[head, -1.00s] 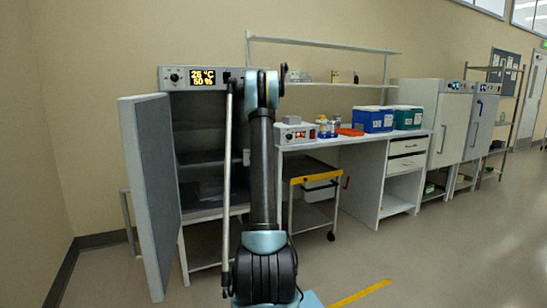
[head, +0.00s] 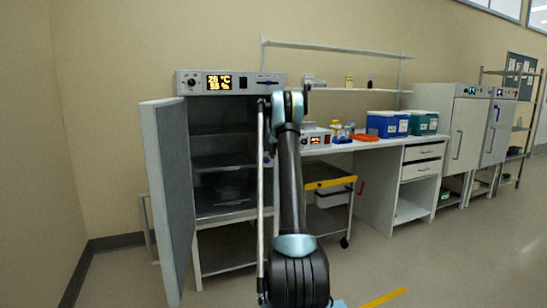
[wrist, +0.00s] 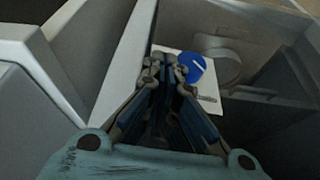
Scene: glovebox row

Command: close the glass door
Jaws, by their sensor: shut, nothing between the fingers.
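A white cabinet (head: 190,84) with a lit display stands at the left, its dark shelved inside showing. Its thick grey door (head: 166,190) stands swung wide open to the left. I cannot clearly make out a glass pane in the head view. In the wrist view my gripper (wrist: 170,68) is shut and empty. Beyond its fingertips is a white label (wrist: 228,72) with a blue round mark, on or behind a dark, glassy-looking surface; I cannot tell whether the fingers touch it. In the head view my arm hides the gripper and part of the cabinet's right side.
Right of the cabinet, a yellow-edged cart (head: 330,183) stands under a white bench (head: 385,143) holding blue and green boxes. More closed white cabinets (head: 463,130) stand farther right. Open floor (head: 420,255) lies at the front right. The wall is close at left.

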